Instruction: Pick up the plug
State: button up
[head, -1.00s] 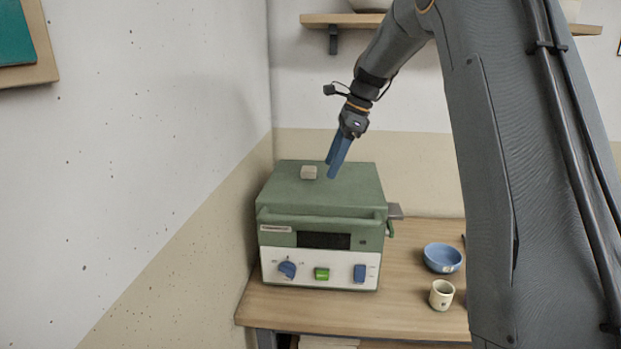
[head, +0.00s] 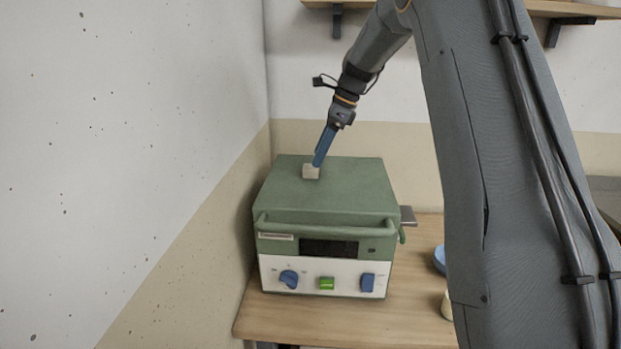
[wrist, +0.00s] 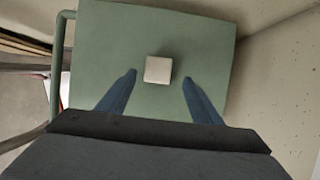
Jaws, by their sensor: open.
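The plug (head: 311,172) is a small pale block on top of the green kiln-like box (head: 345,190). In the wrist view the plug (wrist: 158,70) lies on the green lid (wrist: 120,40), ahead of and between the two blue fingers. My gripper (head: 318,164) is open and empty, pointing down at the plug from above. In the wrist view my gripper (wrist: 159,80) has a finger to each side of the plug, with gaps on both sides. In the head view the fingertips overlap the plug's top edge; I cannot tell whether they touch it.
The box has a front handle, a blue knob (head: 289,279), a green button (head: 327,283) and a blue switch (head: 367,282). It stands on a wooden table (head: 330,318) near the left wall. A blue bowl (head: 439,260) and a cream cup (head: 447,305) are partly hidden behind my arm.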

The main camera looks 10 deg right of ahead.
jog(key=shift+a+p+x, duration=0.2)
jog(key=shift+p+x, duration=0.65)
jog(key=shift+x, duration=1.25)
jog(key=shift+s+r, duration=0.1)
jog(key=shift+s, duration=0.05)
jog(key=c, duration=1.5)
notch_tip(320, 180, up, 10)
jog(key=b, duration=0.3)
jog(key=shift+r, duration=0.2)
notch_tip(320, 180, up, 8)
jog(key=p, duration=0.7)
jog(key=shift+p, duration=0.4)
